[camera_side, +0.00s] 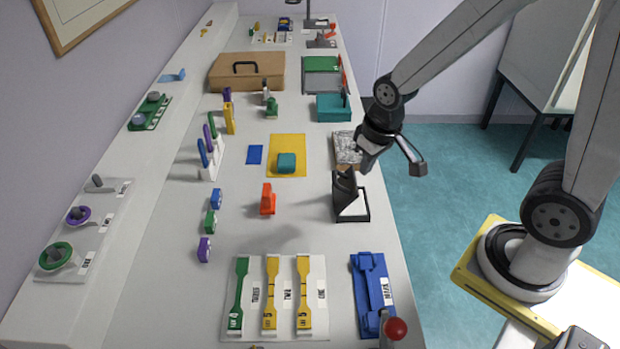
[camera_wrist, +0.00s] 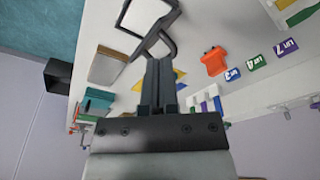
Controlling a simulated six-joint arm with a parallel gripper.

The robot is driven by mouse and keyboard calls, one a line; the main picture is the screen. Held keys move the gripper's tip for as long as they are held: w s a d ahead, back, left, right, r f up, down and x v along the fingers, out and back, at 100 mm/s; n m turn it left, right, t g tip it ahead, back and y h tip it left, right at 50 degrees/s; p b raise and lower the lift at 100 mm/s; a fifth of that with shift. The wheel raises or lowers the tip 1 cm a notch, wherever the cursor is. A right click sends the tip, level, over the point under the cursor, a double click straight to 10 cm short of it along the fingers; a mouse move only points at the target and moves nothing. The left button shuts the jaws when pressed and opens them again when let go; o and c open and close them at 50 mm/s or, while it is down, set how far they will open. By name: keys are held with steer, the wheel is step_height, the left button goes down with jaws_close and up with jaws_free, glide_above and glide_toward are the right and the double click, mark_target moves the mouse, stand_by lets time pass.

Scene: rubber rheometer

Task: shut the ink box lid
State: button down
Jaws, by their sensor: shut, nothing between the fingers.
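A small black-framed box (camera_side: 363,216) with a pale inside stands near the right edge of the bench in the side view. I take it to be the ink box, though no label is readable. It shows at the top of the wrist view as a pale square (camera_wrist: 146,14) with a black rim. A dark raised part beside the square looks like its lid (camera_wrist: 168,38), open and tilted. My gripper (camera_side: 346,176) is shut and empty, right at the box. Its fingers (camera_wrist: 160,64) overlap the raised part in view; I cannot tell whether they touch. They hide some of the box.
A grey textured plate (camera_side: 347,146) lies behind the box, with a teal box (camera_side: 332,107) farther back. An orange piece (camera_side: 267,199) stands to the left. A blue tray (camera_side: 372,290) and a specimen board (camera_side: 275,335) lie in front. Bare bench separates them.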

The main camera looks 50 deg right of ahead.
steer(key=shift+s+a+f+n+t, duration=0.15)
steer(key=shift+s+a, duration=0.1)
steer(key=shift+s, duration=0.5)
steer(key=shift+s+a+n+t, duration=0.15)
steer(key=shift+s+a, duration=0.1)
steer(key=shift+s, duration=0.45)
steer(key=c, duration=0.7)
jaws_free()
steer(key=shift+w, duration=0.1)
steer(key=shift+o, duration=0.3)
steer(key=shift+w+a, duration=0.1)
steer(key=shift+w, duration=0.35)
steer(key=m+g+h, duration=0.3)
steer(key=m+g, duration=0.3)
steer(key=m, duration=0.3)
glide_toward(334, 176)
steer(key=shift+s+f, duration=0.1)
steer(key=shift+s, duration=0.1)
steer(key=shift+x, duration=3.95)
steer(key=shift+w, duration=0.1)
